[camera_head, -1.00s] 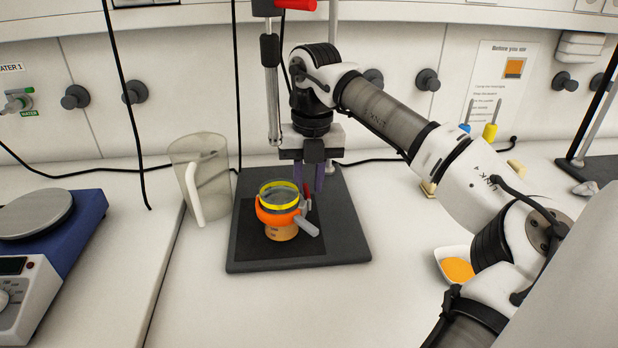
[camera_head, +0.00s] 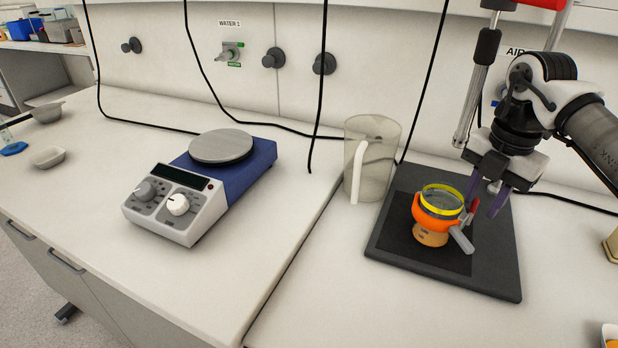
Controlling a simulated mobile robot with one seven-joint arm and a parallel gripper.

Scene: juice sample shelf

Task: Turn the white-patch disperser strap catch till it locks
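A clear glass vessel with a yellow ring (camera_head: 441,200) stands on the dark stand base (camera_head: 497,272). An orange strap (camera_head: 428,218) goes around it, above a tan lower part (camera_head: 430,236). A grey lever (camera_head: 462,239) sticks out at the strap's right front, and a small red piece (camera_head: 472,210) rises beside it. I cannot make out a white patch. My gripper (camera_head: 487,197) points down at the right of the vessel, its two purple fingers apart. The fingertips are close to the red piece; whether they touch it I cannot tell.
A translucent jug (camera_head: 372,135) stands left of the stand base. A blue and white hotplate (camera_head: 215,175) is farther left. The stand's metal rod (camera_head: 476,90) rises close behind my gripper, and black cables hang in front of the wall. The bench front is clear.

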